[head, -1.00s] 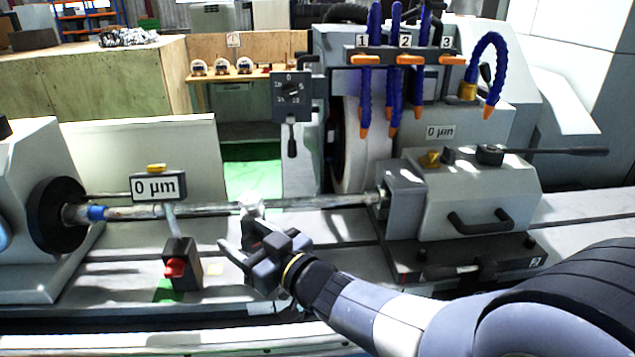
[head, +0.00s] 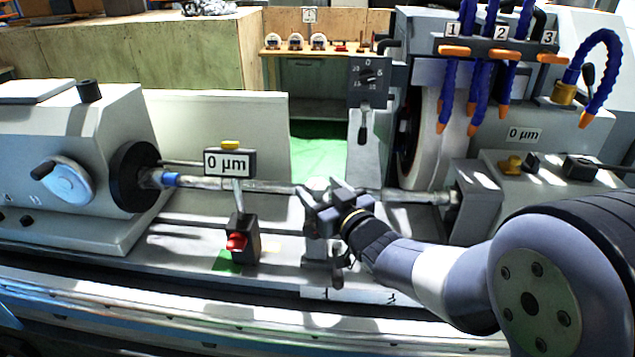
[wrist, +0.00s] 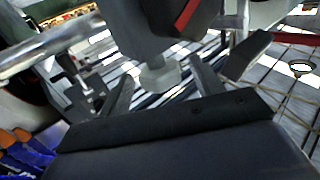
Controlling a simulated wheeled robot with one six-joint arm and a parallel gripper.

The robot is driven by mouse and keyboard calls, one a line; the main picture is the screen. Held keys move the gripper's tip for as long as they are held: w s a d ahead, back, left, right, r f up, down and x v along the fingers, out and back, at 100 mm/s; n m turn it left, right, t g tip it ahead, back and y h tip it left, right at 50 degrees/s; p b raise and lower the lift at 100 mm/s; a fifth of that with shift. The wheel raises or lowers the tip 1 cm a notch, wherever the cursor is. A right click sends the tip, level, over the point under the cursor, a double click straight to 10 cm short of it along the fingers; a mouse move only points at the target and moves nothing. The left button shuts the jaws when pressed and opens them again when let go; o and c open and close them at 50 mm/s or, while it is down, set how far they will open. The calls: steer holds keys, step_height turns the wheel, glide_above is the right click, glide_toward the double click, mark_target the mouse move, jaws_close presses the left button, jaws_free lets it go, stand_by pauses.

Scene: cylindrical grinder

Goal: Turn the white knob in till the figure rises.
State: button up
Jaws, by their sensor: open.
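A pale, whitish knob (wrist: 158,78) shows in the wrist view under a dark body with a red stripe (wrist: 185,18). My gripper (wrist: 162,88) is open, with one finger on each side of the knob; I cannot tell whether they touch it. In the head view my gripper (head: 312,203) is in front of the steel bar (head: 265,187), and the knob is hidden there. A gauge display (head: 229,163) left of my gripper reads 0 µm. A second label (head: 523,134) on the right also reads 0 µm.
The gauge's base with a red switch (head: 237,243) stands just left of my gripper. The grinding wheel (head: 428,135) and blue coolant hoses (head: 480,85) are behind and to the right. A headstock with a white handwheel (head: 68,182) is at left.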

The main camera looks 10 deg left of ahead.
steer(key=shift+x, duration=0.9)
steer(key=shift+c, duration=0.5)
steer(key=c, duration=0.9)
